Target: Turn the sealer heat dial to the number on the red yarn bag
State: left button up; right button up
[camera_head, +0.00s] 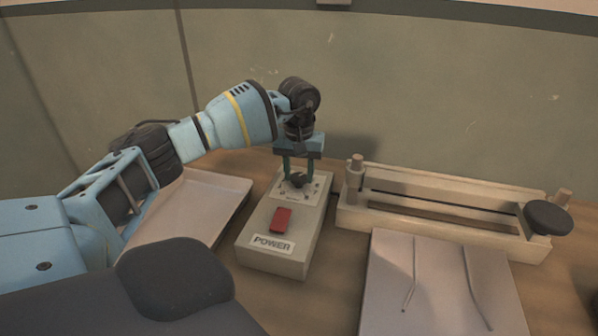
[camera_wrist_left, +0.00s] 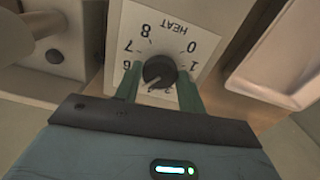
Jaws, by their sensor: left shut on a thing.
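The sealer control box (camera_head: 262,262) stands on the bench with its panel facing up. It has a red switch, a POWER label and the heat dial (camera_head: 298,181), which also shows as a dark round knob in the left wrist view (camera_wrist_left: 160,72). My left gripper (camera_head: 299,177) points down from above and is shut on the dial, with one green finger on each side. In the wrist view the upside-down HEAT scale shows 0, 1, 6, 7 and 8; lower numbers are partly hidden. The knob's pale mark points down-left, its exact number unclear. No red yarn bag or right gripper shows.
A long sealer bar frame (camera_head: 440,210) with a dark round knob (camera_head: 548,218) stands right of the box. A pale board (camera_head: 440,300) with two thin rods lies in front of it. A pale tray (camera_head: 190,212) lies left of the box. A wall rises behind.

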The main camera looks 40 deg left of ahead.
aim_at(299, 177)
dwell(0.4)
pick_arm(q)
jog(key=o, duration=1)
jog(key=shift+c, duration=0.2)
notch_tip(299, 177, up, 8)
jog(key=shift+f, duration=0.1)
jog(key=shift+f, duration=0.1)
